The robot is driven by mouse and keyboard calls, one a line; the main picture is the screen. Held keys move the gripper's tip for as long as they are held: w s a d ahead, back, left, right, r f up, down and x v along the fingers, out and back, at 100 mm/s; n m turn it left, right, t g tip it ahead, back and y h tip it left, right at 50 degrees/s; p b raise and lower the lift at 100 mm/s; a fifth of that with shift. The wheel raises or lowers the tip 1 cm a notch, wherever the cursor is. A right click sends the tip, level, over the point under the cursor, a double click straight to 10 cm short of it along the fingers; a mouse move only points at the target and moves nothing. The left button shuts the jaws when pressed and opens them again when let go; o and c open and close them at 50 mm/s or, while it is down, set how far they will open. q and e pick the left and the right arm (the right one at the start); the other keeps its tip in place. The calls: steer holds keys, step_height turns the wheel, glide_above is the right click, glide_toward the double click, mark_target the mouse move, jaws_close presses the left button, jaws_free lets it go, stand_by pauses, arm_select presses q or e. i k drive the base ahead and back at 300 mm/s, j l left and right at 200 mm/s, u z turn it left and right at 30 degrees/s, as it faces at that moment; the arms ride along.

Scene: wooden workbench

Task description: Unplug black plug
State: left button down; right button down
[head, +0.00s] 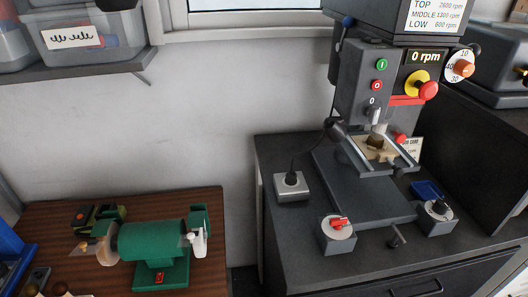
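A small black plug (291,179) sits in the top of a grey socket box (293,193) on the dark workbench, left of the drill press. A black cable (306,154) runs from the plug up and to the right, toward the drill press (375,90). Its far end cannot be made out clearly. Neither of my grippers shows in the head view.
A box with a red switch (338,231) stands in front of the press, and one with a black knob (436,214) to its right. A green bench grinder (153,242) stands on the wooden bench (60,222) at left. A shelf with bins (85,70) overhangs at upper left.

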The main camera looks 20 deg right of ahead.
mark_target(290, 179)
steer(key=u, duration=1.65)
steer(key=k+j, duration=0.1)
steer(key=k, duration=0.65)
